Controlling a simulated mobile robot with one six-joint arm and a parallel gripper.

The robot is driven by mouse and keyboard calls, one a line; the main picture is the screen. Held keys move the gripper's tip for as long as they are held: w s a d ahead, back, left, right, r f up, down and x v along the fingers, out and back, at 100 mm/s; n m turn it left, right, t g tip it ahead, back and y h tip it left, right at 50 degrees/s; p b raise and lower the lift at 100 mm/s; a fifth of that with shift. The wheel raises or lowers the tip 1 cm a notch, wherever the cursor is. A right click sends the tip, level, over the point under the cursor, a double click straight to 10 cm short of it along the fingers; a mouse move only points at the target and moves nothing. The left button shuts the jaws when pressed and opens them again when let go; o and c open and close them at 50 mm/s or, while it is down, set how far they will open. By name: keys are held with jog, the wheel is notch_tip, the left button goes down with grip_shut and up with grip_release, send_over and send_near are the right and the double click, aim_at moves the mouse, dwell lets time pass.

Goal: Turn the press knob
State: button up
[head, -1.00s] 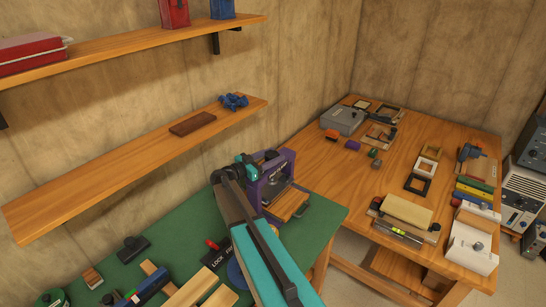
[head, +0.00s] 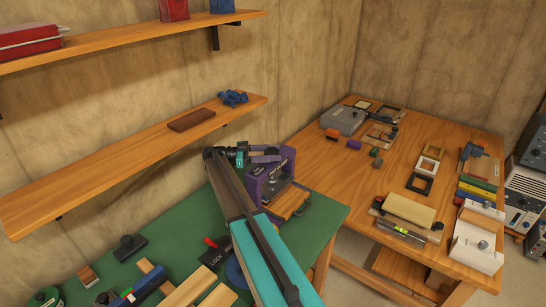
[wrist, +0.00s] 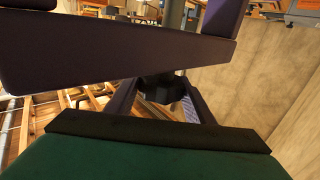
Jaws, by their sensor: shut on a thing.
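The purple press (head: 268,188) stands near the back right corner of the green bench, with a wooden plate at its front. My gripper (head: 262,157) is at the top of the press, at the end of my arm, which crosses the bench from the front. In the wrist view, my gripper (wrist: 160,102) has its dark fingers on either side of the dark press knob (wrist: 160,88) and is shut on it. Purple press frame (wrist: 120,48) fills much of the upper wrist view. In the head view the knob is hard to make out behind my gripper and the frame.
The green bench (head: 185,220) holds a red-handled lock plate (head: 212,250) and wooden blocks left of my arm. A wooden shelf (head: 110,165) runs along the wall behind. A wooden table (head: 350,190) with several fixtures stands at the right.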

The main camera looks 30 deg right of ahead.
jog(key=shift+w+a+r+m+g+y+b, duration=0.1)
jog(key=shift+w+r+m+g+y+b, duration=0.05)
jog(key=shift+m+g+y+b, duration=0.3)
jog(key=o, duration=1.1)
jog(key=shift+c, duration=0.2)
